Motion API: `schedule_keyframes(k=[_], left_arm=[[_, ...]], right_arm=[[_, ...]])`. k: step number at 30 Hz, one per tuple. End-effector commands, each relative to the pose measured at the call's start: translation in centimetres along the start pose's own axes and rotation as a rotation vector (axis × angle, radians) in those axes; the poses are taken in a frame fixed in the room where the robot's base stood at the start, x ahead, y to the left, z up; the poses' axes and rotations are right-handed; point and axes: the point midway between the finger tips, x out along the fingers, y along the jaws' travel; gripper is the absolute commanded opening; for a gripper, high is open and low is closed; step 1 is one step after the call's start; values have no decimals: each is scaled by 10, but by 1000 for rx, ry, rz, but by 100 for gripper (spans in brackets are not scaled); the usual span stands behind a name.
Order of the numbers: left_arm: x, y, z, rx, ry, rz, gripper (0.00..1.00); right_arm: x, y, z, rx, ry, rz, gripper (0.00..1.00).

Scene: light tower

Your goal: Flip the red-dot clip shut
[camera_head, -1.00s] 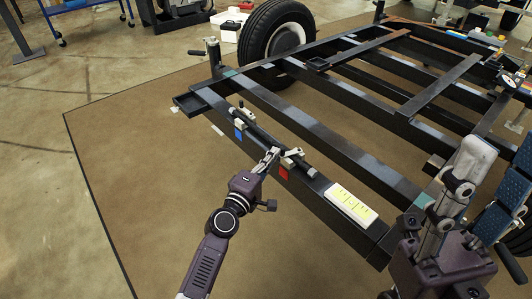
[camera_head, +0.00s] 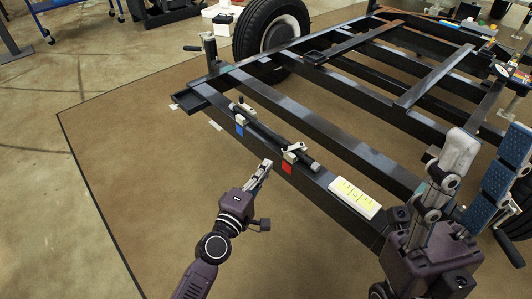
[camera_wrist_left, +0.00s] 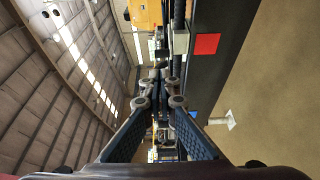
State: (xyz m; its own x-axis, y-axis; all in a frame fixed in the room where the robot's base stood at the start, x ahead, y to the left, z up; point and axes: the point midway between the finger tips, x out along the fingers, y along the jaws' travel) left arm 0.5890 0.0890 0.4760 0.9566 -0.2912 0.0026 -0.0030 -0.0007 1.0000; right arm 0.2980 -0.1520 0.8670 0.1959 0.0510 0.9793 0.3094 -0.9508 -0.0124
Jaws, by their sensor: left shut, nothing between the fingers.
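The red-dot clip (camera_head: 293,152) is a small pale piece on the black frame's near beam, above a red square (camera_head: 287,167), at the right part of a black tube (camera_head: 268,136). Its lever is too small to tell whether it is fully shut. The red square also shows in the left wrist view (camera_wrist_left: 206,44), with the pale clip (camera_wrist_left: 181,41) beside it. My left gripper (camera_head: 267,163) is shut and empty, just left of the clip and apart from it. My right gripper (camera_head: 487,158) is open and empty at the right, fingers spread upward.
A second pale clip (camera_head: 240,115) with a blue square (camera_head: 239,131) sits further left on the beam. A white and yellow plate (camera_head: 354,196) lies on the beam to the right. A wheel (camera_head: 270,34) stands behind. The brown floor mat (camera_head: 130,150) at left is clear.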

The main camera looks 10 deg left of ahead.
Motion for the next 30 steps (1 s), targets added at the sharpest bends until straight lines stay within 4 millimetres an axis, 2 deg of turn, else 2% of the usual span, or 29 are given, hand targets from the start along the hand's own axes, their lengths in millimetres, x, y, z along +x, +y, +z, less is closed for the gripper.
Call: schedule_keyframes(k=[3,6,24,26,28,29,30], left_arm=[[-14,0,6,2,0,-1,0],[-19,0,9,2,0,0,0],[-21,2,8,10,6,6,0],[-22,10,4,44,25,24,0],[-26,32,-5,129,70,71,0],[-29,45,-11,179,98,100,0],[-34,66,-19,258,143,146,0]], right_arm=[[2,0,0,1,-1,0,40],[2,0,0,1,-1,0,40],[2,0,0,1,-4,0,40],[2,0,0,0,-4,0,40],[2,0,0,0,-3,0,40],[2,0,0,1,-3,0,40],[2,0,0,0,-3,0,40]])
